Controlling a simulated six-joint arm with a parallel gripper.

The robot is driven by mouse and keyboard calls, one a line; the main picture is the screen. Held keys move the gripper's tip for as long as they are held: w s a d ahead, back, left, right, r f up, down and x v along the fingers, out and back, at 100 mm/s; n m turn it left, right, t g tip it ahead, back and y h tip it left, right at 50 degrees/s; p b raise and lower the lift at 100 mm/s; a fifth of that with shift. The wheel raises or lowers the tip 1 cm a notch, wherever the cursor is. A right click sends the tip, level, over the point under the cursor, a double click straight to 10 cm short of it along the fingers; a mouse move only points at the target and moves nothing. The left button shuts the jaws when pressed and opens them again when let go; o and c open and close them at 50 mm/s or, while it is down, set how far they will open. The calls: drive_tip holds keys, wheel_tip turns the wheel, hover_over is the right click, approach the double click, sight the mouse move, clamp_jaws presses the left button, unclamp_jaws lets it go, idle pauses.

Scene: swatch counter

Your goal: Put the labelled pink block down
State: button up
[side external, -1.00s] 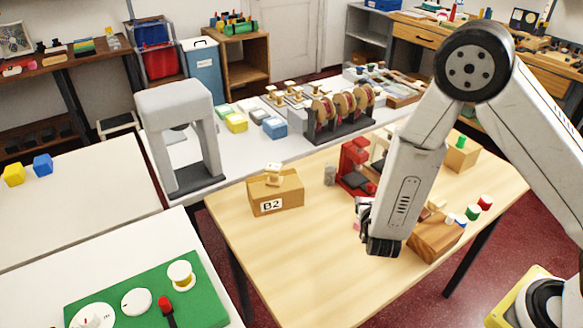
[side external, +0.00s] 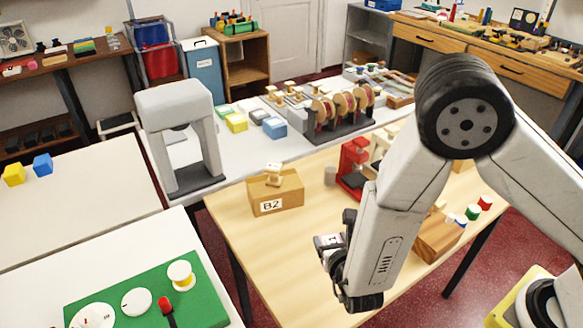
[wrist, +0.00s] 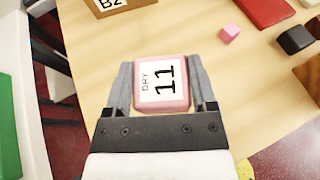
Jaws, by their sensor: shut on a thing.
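The labelled pink block (wrist: 162,84) is between the fingers of my gripper (wrist: 163,90) in the wrist view. In the side external view my gripper (side external: 335,258) hangs over the front part of the wooden table (side external: 290,270). The block shows there only as a small pale, partly hidden patch (side external: 328,241).
A cardboard box (side external: 275,193) marked B2 stands on the table. A small plain pink cube (wrist: 229,33) lies on the wood. A red stand (side external: 353,165) and a wooden block (side external: 437,238) are to the right. The near tabletop is clear. A green board (side external: 210,285) lies on the white table at left.

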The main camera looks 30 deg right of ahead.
drive_tip(key=shift+f, duration=2.1)
drive_tip(key=shift+f, duration=1.8)
drive_tip(key=shift+f, duration=0.1)
drive_tip(key=o, duration=1.1)
drive_tip(key=shift+o, duration=0.2)
drive_tip(key=shift+v, duration=6)
